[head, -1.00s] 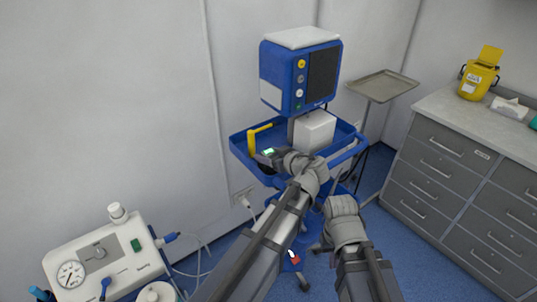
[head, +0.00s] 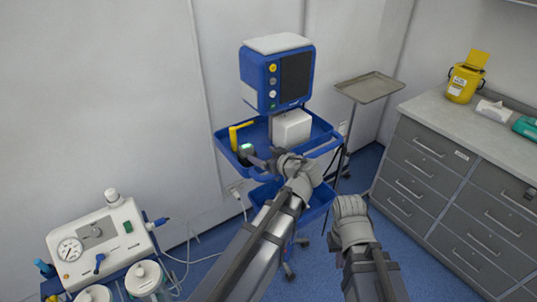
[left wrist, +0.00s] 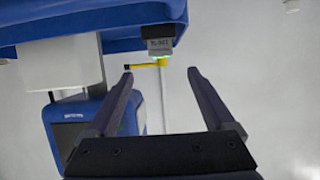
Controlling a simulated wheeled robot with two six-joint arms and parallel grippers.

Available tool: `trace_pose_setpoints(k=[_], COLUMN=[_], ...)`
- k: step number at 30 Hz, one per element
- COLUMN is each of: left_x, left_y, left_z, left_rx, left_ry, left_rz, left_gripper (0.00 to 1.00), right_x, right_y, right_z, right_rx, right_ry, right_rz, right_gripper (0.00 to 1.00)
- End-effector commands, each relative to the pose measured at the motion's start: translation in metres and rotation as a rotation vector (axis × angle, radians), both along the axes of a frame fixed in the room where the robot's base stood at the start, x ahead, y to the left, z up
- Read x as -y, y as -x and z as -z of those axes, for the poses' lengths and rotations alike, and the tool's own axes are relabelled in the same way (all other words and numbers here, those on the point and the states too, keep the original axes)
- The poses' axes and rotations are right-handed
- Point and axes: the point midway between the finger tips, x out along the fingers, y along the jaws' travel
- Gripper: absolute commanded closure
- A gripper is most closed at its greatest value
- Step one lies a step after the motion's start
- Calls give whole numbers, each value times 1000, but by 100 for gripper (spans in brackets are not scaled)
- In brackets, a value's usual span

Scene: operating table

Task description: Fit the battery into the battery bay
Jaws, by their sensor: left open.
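A dark block with a lit green top (head: 246,150), which looks like the battery, stands at the front left of the blue cart tray (head: 222,148). In the left wrist view it is a grey labelled block (left wrist: 160,46) with a green glow, beyond the fingertips. My left gripper (head: 257,161) is just right of it, open and empty; its fingers (left wrist: 160,75) are apart, with nothing between them. I cannot make out the battery bay's opening.
A yellow handle-like part (head: 234,135) stands beside the block. A blue monitor (head: 262,78) and a white box (head: 291,129) are above and behind. A tray stand (head: 369,87) is behind right, grey drawers (head: 420,170) at right, and a white gauge machine (head: 98,245) at lower left.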

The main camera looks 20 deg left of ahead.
Motion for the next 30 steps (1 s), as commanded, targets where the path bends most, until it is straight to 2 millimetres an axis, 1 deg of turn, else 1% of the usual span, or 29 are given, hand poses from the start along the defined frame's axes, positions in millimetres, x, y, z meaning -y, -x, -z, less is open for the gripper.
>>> trace_pose_setpoints(k=[5, 7, 8, 10, 11, 14, 15, 17, 18, 21, 24, 25, 27, 30], left_x=[0, 1, 3, 10, 15, 39, 51, 71, 84, 117, 143, 149, 160, 169], left_y=[0, 3, 6, 19, 27, 62, 78, 102, 118, 156, 186, 193, 205, 214], left_z=[0, 3, 7, 20, 29, 63, 76, 94, 104, 122, 130, 132, 134, 135], left_rx=[-1, -21, -43, -138, -198, -449, -559, -715, -812, -1015, -1154, -1184, -1234, -1269], left_ry=[-1, 3, 7, 21, 32, 78, 102, 135, 157, 208, 246, 254, 270, 281], left_rz=[0, 3, 7, 28, 46, 145, 204, 308, 386, 595, 784, 831, 921, 993], left_gripper=[13, 13, 13, 13, 13, 13, 13, 13, 13, 13, 13, 13, 13, 13], right_x=[0, 0, 0, 0, 0, 0, 0, 0, 0, 0, 0, 0, 0, 0], right_y=[0, 0, 0, 0, 0, 0, 0, 0, 0, 0, 0, 0, 0, 0], right_z=[0, 0, 0, 0, 0, 0, 0, 0, 0, 0, 0, 0, 0, 0], right_rx=[0, 0, 0, 0, 0, 0, 0, 0, 0, 0, 0, 0, 0, 0], right_ry=[0, 0, 0, 0, 0, 0, 0, 0, 0, 0, 0, 0, 0, 0], right_rz=[0, 0, 0, 0, 0, 0, 0, 0, 0, 0, 0, 0, 0, 0], right_gripper=[100, 100, 100, 100, 100, 100, 100, 100, 100, 100, 100, 100, 100, 100])
